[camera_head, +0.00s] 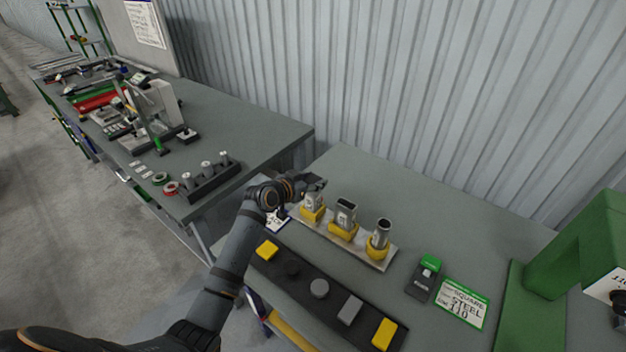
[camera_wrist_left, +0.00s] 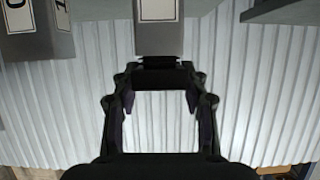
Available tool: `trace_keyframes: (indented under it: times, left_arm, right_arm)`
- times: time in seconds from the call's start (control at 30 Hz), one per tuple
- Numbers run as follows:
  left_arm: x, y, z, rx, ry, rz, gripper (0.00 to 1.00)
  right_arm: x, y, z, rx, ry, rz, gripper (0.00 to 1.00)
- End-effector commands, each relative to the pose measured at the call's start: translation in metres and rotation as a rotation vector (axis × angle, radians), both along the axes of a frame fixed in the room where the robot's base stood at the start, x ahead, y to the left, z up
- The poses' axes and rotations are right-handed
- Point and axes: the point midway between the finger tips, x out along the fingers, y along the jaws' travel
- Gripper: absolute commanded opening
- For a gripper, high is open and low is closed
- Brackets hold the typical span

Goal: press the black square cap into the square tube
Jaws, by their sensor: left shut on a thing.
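The square tube (camera_head: 311,207) stands upright in a yellow holder at the left end of a light plate (camera_head: 325,238). My left gripper (camera_head: 314,184) is right at its top and hides the tube's mouth in the head view. In the left wrist view, my left gripper (camera_wrist_left: 160,78) is shut on the black square cap (camera_wrist_left: 160,73), held between its fingertips. The cap lies at the end of the labelled square tube (camera_wrist_left: 158,38), in line with it. I cannot tell how far the cap is inside. My right gripper is not in view.
A rectangular tube (camera_head: 345,213) and a round tube (camera_head: 382,233) stand to the right. A dark tray (camera_head: 333,300) with several caps lies in front.

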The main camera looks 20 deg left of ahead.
Motion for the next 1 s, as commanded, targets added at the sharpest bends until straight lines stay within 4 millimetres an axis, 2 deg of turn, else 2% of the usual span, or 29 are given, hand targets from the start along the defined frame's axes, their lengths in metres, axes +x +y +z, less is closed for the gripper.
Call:
trace_keyframes:
  times: [0.1, 0.13, 0.3, 0.33, 0.7, 0.77, 1.0]
  left_arm:
    - [0.000, 0.000, -0.005, 0.000, 0.001, 0.000, 0.20]
    - [0.000, 0.000, -0.005, 0.000, 0.002, 0.000, 0.46]
    - [0.000, 0.000, -0.004, 0.000, 0.001, 0.000, 0.69]
    - [0.000, 0.000, -0.004, 0.000, 0.001, 0.000, 0.71]
    - [-0.006, 0.003, -0.001, 0.003, 0.000, 0.001, 0.71]
    - [-0.014, 0.006, 0.002, 0.002, -0.001, 0.001, 0.71]
    - [-0.065, 0.025, 0.024, 0.009, 0.001, 0.000, 0.71]
  right_arm:
    - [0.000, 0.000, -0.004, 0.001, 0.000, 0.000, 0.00]
    - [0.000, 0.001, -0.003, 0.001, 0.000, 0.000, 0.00]
    - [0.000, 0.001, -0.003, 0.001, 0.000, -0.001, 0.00]
    - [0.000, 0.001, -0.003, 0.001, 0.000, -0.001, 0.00]
    - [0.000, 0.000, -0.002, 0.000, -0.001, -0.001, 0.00]
    - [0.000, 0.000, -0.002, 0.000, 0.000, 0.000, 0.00]
    - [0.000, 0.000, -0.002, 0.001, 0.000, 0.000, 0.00]
